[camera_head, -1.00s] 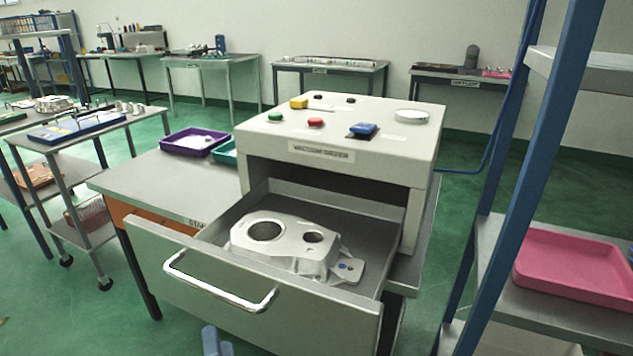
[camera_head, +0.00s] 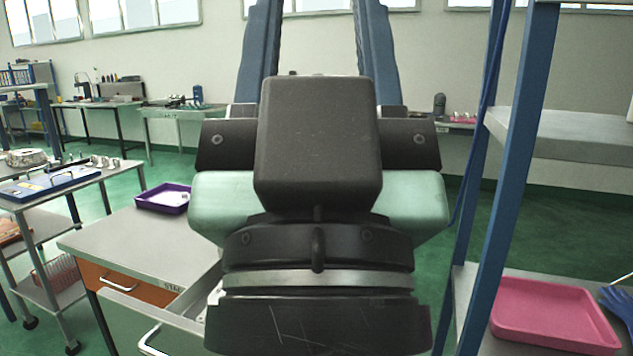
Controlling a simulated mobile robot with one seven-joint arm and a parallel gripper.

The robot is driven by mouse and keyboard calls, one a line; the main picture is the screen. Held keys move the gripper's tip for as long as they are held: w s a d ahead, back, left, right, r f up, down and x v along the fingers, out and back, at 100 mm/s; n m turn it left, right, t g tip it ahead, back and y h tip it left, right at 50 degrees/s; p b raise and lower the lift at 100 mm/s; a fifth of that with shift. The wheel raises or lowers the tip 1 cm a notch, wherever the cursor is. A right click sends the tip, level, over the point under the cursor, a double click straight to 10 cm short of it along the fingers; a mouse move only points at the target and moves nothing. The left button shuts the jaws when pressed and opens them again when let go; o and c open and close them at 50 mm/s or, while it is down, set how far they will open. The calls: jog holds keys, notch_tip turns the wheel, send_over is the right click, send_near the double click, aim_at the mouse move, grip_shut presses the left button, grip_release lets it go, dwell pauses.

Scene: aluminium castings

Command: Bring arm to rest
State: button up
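My gripper (camera_head: 316,40) fills the middle of the head view, with its dark body and pale green housing close to the camera. Its two blue fingers point up and stand wide apart, with bare wall between them, so it is open and empty. The fingertips reach the top edge of the picture. The casting in the drawer is mostly or wholly covered.
A grey bench (camera_head: 130,245) with a purple tray (camera_head: 163,199) stands left of my gripper. A trolley (camera_head: 60,190) with a blue tray is further left. At right, a blue-framed rack (camera_head: 497,190) holds a pink tray (camera_head: 550,318) and a blue glove. Green floor lies between.

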notch_tip(320, 180, up, 13)
jog(key=p, duration=1.1)
jog(key=shift+p, duration=0.3)
jog(key=shift+a+r, duration=0.1)
jog(key=shift+a, duration=0.1)
